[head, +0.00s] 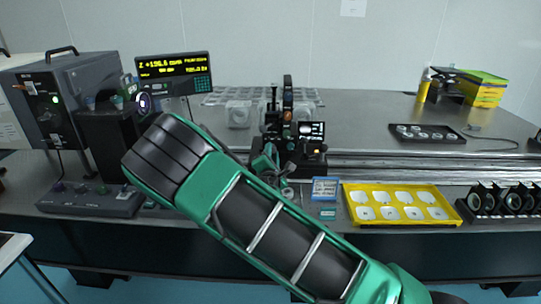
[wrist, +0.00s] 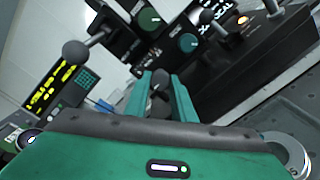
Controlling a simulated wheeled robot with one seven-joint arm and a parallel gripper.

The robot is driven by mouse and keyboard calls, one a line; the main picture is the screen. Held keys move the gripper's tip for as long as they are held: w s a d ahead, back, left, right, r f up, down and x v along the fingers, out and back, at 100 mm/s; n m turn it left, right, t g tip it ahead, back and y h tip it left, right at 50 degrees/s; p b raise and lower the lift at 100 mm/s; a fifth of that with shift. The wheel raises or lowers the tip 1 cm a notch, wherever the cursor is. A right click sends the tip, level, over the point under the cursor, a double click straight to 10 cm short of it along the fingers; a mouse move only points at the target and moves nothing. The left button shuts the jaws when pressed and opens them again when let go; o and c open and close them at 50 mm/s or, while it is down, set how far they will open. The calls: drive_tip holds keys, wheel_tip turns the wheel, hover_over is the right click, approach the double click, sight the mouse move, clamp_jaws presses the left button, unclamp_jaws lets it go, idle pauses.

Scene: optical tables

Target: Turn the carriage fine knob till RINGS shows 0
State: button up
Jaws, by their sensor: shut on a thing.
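The carriage (head: 303,158) sits on the rail, right of my gripper (head: 270,160) in the head view. In the wrist view my gripper (wrist: 160,88) has its two green fingers shut on a small dark knob (wrist: 160,78), most likely the carriage fine knob. The fingers hide the knob's sides. The readout (head: 174,66) has yellow text, with a top line that looks like Z +196.6; its smaller lines, where RINGS would be, are too small to read. It also shows tilted in the wrist view (wrist: 50,88).
Green-faced knobs (wrist: 188,43) and a black ball-ended lever (wrist: 76,52) are close to the fingers. A yellow tray (head: 400,222) and a blue card (head: 324,189) lie right of my arm. A grey control box (head: 90,200) lies left.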

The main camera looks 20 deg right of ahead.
drive_tip(key=shift+a+f, duration=0.1)
drive_tip(key=shift+a, duration=0.05)
idle(0.3)
drive_tip(key=o, duration=1.1)
drive_tip(key=shift+c, duration=0.2)
drive_tip(key=shift+s, duration=0.1)
drive_tip(key=v, duration=1)
drive_tip(key=shift+s, duration=0.25)
drive_tip(key=shift+a, duration=0.1)
